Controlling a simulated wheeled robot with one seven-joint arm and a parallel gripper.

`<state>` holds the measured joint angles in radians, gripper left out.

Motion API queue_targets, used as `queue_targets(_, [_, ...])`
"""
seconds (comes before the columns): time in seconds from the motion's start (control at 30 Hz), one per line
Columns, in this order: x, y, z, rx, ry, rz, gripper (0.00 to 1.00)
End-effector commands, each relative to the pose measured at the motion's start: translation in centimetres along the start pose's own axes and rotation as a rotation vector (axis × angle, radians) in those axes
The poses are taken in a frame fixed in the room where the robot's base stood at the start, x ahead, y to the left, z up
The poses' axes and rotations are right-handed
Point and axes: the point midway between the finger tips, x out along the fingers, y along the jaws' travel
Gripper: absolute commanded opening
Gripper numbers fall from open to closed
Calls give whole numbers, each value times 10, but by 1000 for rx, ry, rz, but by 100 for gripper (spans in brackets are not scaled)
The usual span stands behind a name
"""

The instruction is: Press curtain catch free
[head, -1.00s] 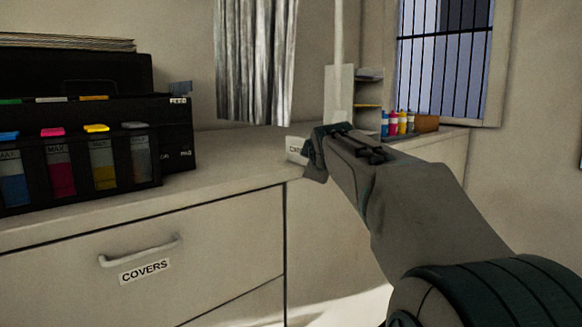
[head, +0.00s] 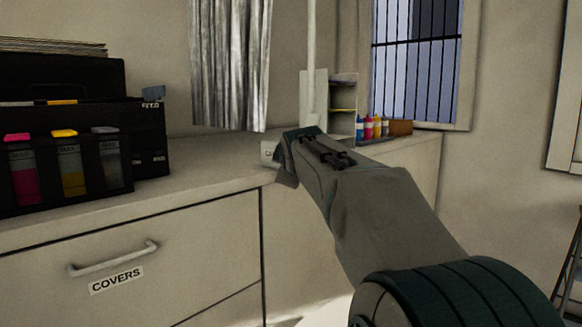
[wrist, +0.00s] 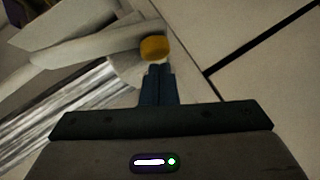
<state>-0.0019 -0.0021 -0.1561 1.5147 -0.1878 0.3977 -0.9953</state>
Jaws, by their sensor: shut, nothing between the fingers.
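A small white block with a dark label (head: 267,152) sits at the counter's edge in the head view, partly hidden behind my gripper; the label is too small to read. In the wrist view an orange-yellow round button (wrist: 154,47) sits just beyond the fingertips. My gripper (wrist: 160,68) is shut and empty, with its tips very near or at the button; I cannot tell whether they touch. The grey pleated curtain (head: 232,60) hangs above the counter in the head view and shows at the left in the wrist view (wrist: 65,112).
A black printer with colour ink tanks (head: 70,165) stands on the counter at left. A drawer labelled COVERS (head: 115,282) is below. A white post (head: 311,60), a small shelf (head: 343,105) and coloured bottles (head: 372,127) stand behind my arm. A barred window (head: 418,60) is beyond.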

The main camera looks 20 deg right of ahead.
Motion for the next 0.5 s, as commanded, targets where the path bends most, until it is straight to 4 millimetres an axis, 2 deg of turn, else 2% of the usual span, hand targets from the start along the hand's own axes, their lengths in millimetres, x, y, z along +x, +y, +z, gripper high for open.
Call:
queue_targets(0.17, [-19, 0, -17, 1, -5, 8, 0])
queue_targets(0.23, [-35, 4, -17, 5, -12, 10, 0])
queue_targets(0.5, [-87, 0, -21, 3, -5, 8, 0])
